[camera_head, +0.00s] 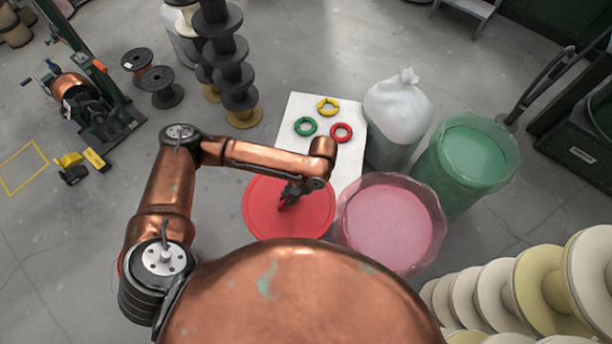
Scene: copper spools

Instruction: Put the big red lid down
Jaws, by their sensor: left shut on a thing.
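The big red lid (262,217) is a flat round disc just in front of my body, left of the pink-filled bin. My left gripper (288,199) is over the lid, shut on it near its middle. From this angle I cannot tell how high the lid is above the floor. The lid's near edge comes close to my copper body, which may hide a little of it. My right gripper is not in view.
A clear-lined bin with pink contents (390,222) stands right of the lid. A green bin (466,160) and a white tied bag (398,105) stand behind it. A white board (302,108) holds green, yellow and red rings. Pale spools (540,285) fill the lower right.

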